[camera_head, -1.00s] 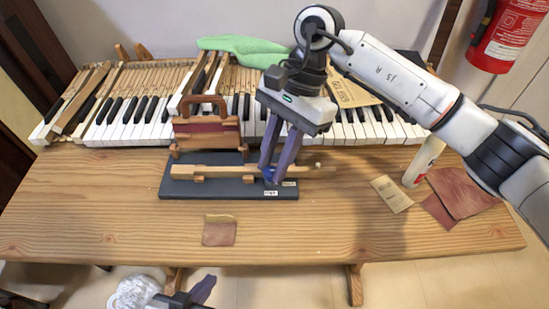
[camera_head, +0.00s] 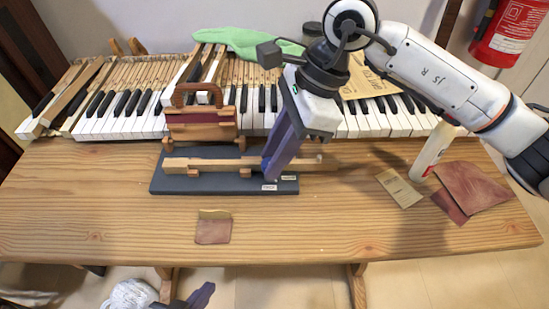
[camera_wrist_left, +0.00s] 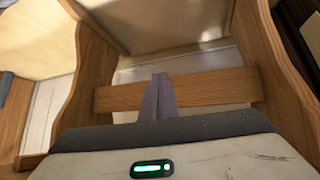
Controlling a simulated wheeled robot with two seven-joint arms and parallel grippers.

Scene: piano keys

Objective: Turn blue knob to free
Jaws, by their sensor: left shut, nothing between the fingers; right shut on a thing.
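A dark base board (camera_head: 170,184) lies on the wooden table and carries a long wooden piano-key piece (camera_head: 215,165). Two small white labels, a nearer one (camera_head: 269,187) and a farther one (camera_head: 289,178), sit at the board's right end; their writing is too small to read. My right gripper (camera_head: 269,174) points down at that end, fingers tilted and shut at the place where the blue knob showed earlier. The knob is now hidden by the fingers. My left gripper (camera_head: 202,294) is low, in front of the table edge, shut and empty; its closed fingers show in the left wrist view (camera_wrist_left: 158,98).
A wooden block with a handle (camera_head: 202,128) stands behind the key piece. The piano keyboard (camera_head: 120,113) fills the back. The front table is mostly clear.

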